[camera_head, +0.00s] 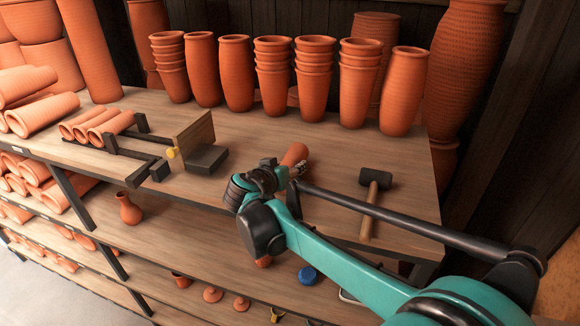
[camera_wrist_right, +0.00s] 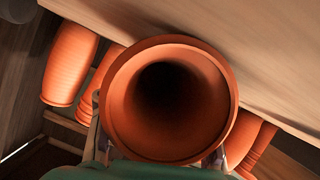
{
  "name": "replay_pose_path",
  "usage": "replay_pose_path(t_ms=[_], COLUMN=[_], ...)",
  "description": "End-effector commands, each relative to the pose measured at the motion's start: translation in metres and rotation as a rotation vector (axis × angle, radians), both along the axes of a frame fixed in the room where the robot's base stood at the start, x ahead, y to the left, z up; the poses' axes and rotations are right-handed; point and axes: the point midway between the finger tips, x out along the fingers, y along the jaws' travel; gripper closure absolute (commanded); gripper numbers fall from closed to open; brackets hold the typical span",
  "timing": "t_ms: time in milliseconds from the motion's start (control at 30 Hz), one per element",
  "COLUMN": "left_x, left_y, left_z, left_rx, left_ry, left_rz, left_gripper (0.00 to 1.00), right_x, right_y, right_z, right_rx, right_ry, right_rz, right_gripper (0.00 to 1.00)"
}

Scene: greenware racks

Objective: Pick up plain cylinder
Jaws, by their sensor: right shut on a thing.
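My right gripper (camera_head: 297,170) is shut on a terracotta cylinder (camera_head: 294,154) at the middle of the upper shelf board. Most of the cylinder is hidden behind my gripper and wrist in the head view. In the right wrist view the cylinder (camera_wrist_right: 125,100) is seen end-on, with a round rim and a dark hollow inside; finger parts show at its left and right sides. Its outer wall is mostly hidden, so I cannot tell there whether it is plain. I cannot tell whether it touches the board. My left gripper is not in view.
Terracotta pots (camera_head: 237,75), some stacked, line the back of the board (camera_head: 250,135). A black clamp-like tool (camera_head: 150,150) with a wooden plate is left of my gripper. A mallet (camera_head: 371,200) lies to the right. Pipes (camera_head: 40,115) are piled at left. Lower shelves hold a vase (camera_head: 129,210).

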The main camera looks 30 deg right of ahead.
Motion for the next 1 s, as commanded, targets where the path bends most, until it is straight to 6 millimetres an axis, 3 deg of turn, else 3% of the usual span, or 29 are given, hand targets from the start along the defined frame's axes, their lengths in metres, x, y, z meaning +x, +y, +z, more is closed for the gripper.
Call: replay_pose_path(t_ms=[433, 1000], left_x=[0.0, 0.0], left_y=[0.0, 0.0], left_z=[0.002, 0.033], left_rx=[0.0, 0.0], left_ry=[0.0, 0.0], left_rz=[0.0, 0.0], left_gripper=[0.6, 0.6], right_x=[-0.001, 0.0], right_y=[0.0, 0.0], right_z=[0.001, 0.045], right_rx=[0.004, 0.001], right_ry=[0.001, 0.0], right_rz=[-0.001, -0.001], right_gripper=[0.97, 1.0])
